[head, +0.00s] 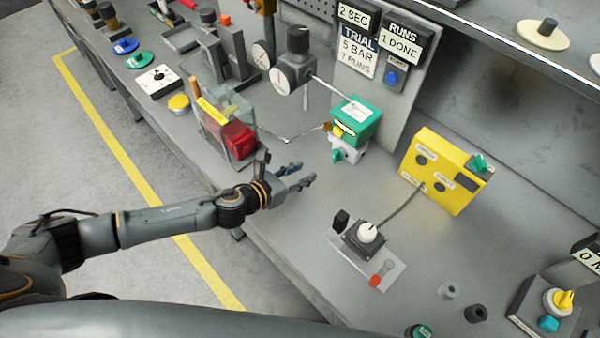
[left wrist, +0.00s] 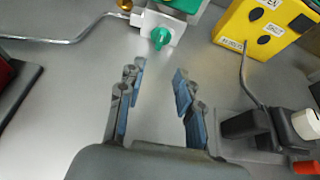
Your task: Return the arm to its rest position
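My left arm reaches in from the left over the workbench (head: 290,215). Its gripper (head: 302,180) is above the bench, between the red block and the black control with the white knob. In the left wrist view the left gripper (left wrist: 157,95) has its blue-padded fingers apart, with only bare bench between them. The green valve actuator (head: 356,124) stands on a white valve body (head: 347,148) beyond the gripper, apart from it. The actuator's lower part also shows at the top of the left wrist view (left wrist: 182,5), with a teal handle (left wrist: 161,38). My right gripper is not in view.
A yellow box (head: 440,170) stands right of the actuator. The white-knobbed control (head: 367,232) sits on a plate nearer the front edge. A red block (head: 239,141) in a clear guard is left of the gripper. Gauges (head: 290,75) and thin tubing stand behind.

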